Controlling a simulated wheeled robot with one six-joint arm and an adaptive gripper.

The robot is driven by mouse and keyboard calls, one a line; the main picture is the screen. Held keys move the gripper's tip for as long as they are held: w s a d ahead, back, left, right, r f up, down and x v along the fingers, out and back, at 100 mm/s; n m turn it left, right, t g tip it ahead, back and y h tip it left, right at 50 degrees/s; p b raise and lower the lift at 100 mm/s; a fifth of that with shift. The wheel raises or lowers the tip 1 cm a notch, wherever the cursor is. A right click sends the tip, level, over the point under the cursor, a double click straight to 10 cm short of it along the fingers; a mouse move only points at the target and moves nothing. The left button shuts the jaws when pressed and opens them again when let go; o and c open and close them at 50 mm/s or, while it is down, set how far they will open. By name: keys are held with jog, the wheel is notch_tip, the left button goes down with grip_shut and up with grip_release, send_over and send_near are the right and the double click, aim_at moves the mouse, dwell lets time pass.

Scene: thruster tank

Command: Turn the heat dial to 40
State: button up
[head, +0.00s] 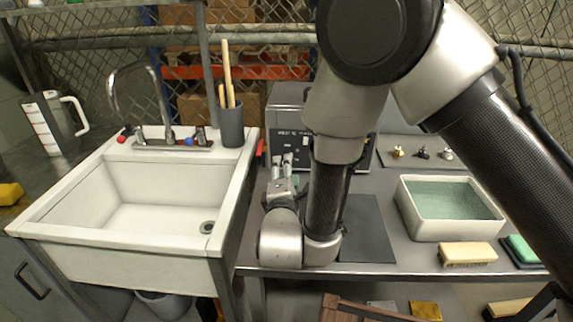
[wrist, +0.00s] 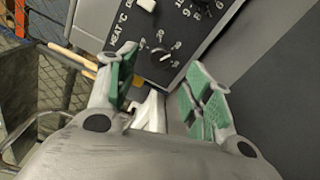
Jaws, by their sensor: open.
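The heat dial (wrist: 160,55) is a small black knob on the dark control panel of a grey machine (head: 288,96), beside the printed words HEAT °C in the wrist view. White marks and small numbers surround it; I cannot read its setting clearly. My gripper (wrist: 162,62) is open, with one green-padded finger on each side of the dial in the picture. No contact with the dial is visible. In the head view my gripper (head: 283,168) is in front of the panel, and my arm hides much of the machine.
A second numbered dial (wrist: 200,6) and a white switch (wrist: 147,5) are on the same panel. A white sink (head: 150,205) stands to the left, with a grey cup (head: 231,127) of wooden handles. A tray of greenish liquid (head: 408,215) and a brush (head: 467,254) lie to the right.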

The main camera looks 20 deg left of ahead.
jog(key=v, duration=0.7)
